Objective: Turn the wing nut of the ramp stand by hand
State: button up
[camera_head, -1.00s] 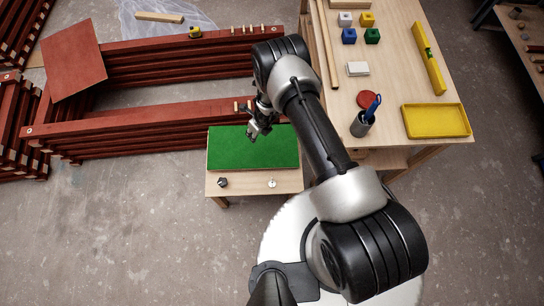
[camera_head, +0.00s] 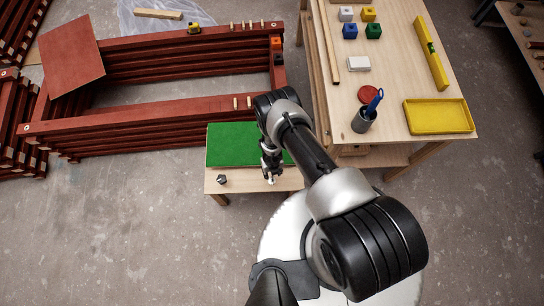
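The ramp stand is a low light-wood bench (camera_head: 240,187) with a green sloping board (camera_head: 232,145) on it. A small pale metal piece (camera_head: 271,181), which looks like the wing nut, is at the front right of the bench top, mostly hidden by my gripper. A dark knob-like piece (camera_head: 222,180) is at the front left. My gripper (camera_head: 270,177) points down right at the pale piece. Its fingers are too small and dark to show whether they are open or shut, or whether they touch it.
A wooden table (camera_head: 392,95) on the right holds coloured cubes, a yellow tray (camera_head: 438,117), a level (camera_head: 431,55) and a pen cup (camera_head: 362,121). Stacked red battens (camera_head: 150,125) form a frame behind the stand. Orange and black blocks sit on its right side.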

aim_at(272, 180)
notch_tip(272, 180, down, 12)
jog(key=b, duration=1.1)
jog(key=shift+f, duration=0.2)
jog(key=shift+r, duration=0.1)
grip_shut()
